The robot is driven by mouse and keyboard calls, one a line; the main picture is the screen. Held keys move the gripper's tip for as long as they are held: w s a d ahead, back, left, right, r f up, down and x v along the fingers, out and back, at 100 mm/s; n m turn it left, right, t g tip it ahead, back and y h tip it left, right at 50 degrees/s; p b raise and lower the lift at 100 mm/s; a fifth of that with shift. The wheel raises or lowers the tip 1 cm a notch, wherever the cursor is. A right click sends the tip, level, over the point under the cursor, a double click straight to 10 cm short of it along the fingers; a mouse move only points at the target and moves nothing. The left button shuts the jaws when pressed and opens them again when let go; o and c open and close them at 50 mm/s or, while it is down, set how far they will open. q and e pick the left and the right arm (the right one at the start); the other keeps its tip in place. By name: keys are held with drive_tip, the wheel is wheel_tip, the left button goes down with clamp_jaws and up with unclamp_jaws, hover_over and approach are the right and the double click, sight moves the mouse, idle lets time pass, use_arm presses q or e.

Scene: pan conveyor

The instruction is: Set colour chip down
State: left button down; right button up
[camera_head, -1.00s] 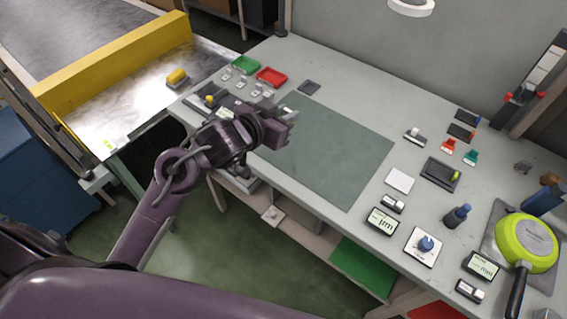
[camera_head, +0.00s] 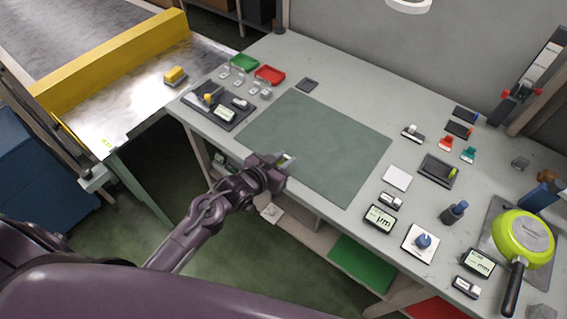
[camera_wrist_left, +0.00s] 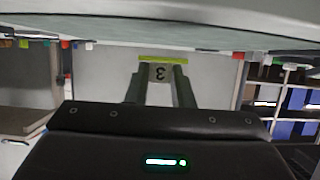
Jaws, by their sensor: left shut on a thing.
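My left gripper (camera_head: 277,163) is shut on a small chip (camera_head: 287,159) near the front left edge of the green-grey mat (camera_head: 330,150). My right gripper is not in view.
The mat is bare. A dark tray with small devices (camera_head: 207,111), a green tray (camera_head: 244,62) and a red tray (camera_head: 269,74) stand to the left. A white card (camera_head: 397,178), gauges (camera_head: 380,218) and a lime green pan (camera_head: 523,238) stand to the right.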

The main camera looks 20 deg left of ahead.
use_arm(q)
drive_tip(key=shift+f, duration=1.1)
drive_tip(key=shift+f, duration=0.1)
drive_tip(key=shift+f, duration=0.25)
drive_tip(key=c, duration=1.3)
unclamp_jaws()
drive_tip(key=shift+r, duration=0.2)
drive_tip(key=b+v, duration=0.1)
drive_tip(key=v, duration=1.1)
drive_tip(key=shift+r, duration=0.15)
